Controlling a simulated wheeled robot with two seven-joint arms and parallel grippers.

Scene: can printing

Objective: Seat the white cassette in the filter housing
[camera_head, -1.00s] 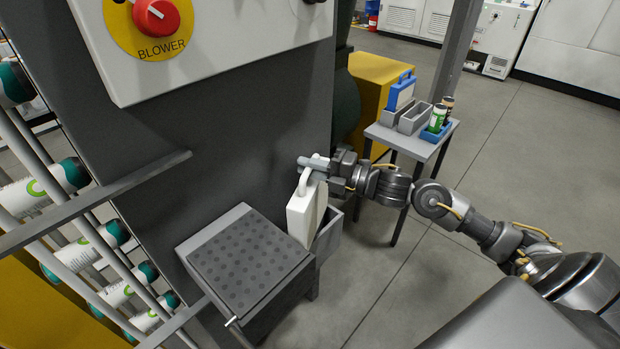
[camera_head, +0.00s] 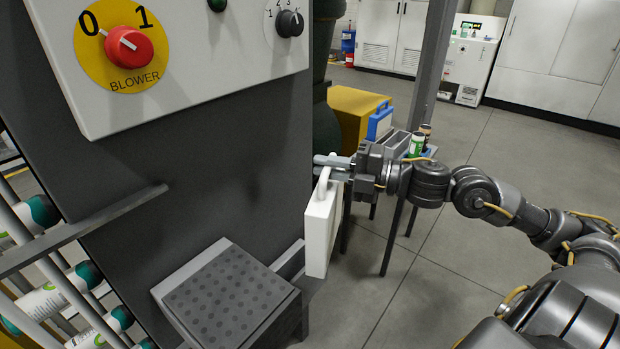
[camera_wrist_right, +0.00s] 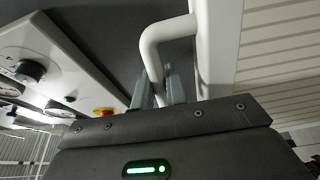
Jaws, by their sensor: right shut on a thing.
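The white cassette (camera_head: 321,232) is a flat upright slab with a loop handle on top. My right gripper (camera_head: 332,163) is shut on this handle, which also shows between the fingers in the right wrist view (camera_wrist_right: 153,62). The cassette hangs just right of a grey box with a dark perforated top (camera_head: 226,298). A grey rim (camera_head: 289,259), seemingly of the filter housing, shows beside that box, partly hidden behind the cassette. My left gripper is not in view.
The dark machine wall (camera_head: 215,180) with the blower panel (camera_head: 190,50) stands left of the cassette. A grey bar (camera_head: 90,228) juts across at left. Behind my right forearm is a small table with a blue case (camera_head: 380,122) and cans (camera_head: 416,143). The floor at right is clear.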

